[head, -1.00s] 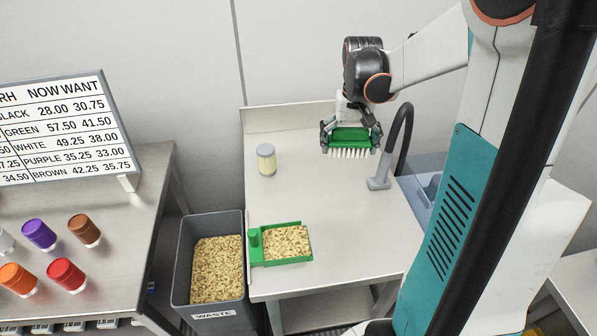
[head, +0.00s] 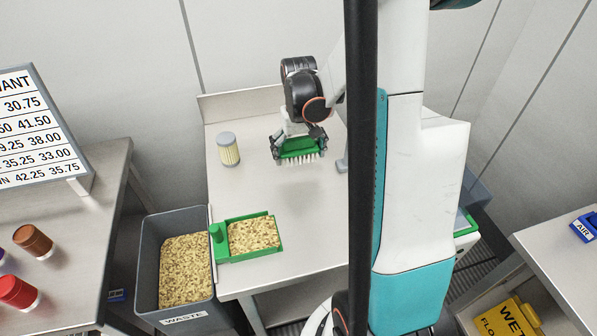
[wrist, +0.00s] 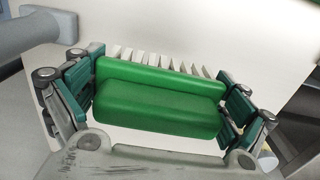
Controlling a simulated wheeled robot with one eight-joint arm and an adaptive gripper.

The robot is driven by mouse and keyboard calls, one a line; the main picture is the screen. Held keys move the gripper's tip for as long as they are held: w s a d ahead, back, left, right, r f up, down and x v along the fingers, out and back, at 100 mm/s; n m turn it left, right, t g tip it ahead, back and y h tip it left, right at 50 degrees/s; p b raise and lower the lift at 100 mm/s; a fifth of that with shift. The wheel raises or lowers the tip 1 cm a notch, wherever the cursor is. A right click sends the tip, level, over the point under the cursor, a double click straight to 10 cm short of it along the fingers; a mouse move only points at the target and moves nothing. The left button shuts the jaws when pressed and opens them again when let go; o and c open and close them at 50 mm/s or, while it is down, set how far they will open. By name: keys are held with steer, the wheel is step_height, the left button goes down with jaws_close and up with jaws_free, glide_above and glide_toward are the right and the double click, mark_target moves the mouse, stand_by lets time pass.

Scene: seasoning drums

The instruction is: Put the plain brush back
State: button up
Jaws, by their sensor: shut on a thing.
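The brush (head: 299,150) has a green body and white bristles that point down. My gripper (head: 298,152) is shut on it, with a finger at each end of the green body, and holds it over the back part of the steel table (head: 300,210). In the wrist view the green brush (wrist: 160,105) fills the space between the finger pads, and part of the bristle row shows behind it. A green dustpan-like tray (head: 222,256) holding pale flakes lies at the table's front left.
A capped cylinder (head: 229,150) stands on the table left of my gripper. A grey waste bin (head: 150,245) with pale flakes stands at the table's left. A price board (head: 40,130) and several coloured drums are on the left bench. A blue AIR item (head: 584,228) and yellow floor sign (head: 507,318) are at right.

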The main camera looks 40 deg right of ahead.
mark_target(299, 139)
steer(key=shift+f+b, duration=0.85)
steer(key=shift+f, duration=2.1)
steer(key=shift+f, duration=0.15)
steer(key=o, duration=0.8)
steer(key=shift+c, duration=0.2)
step_height(299, 139, up, 12)
steer(key=p, duration=0.4)
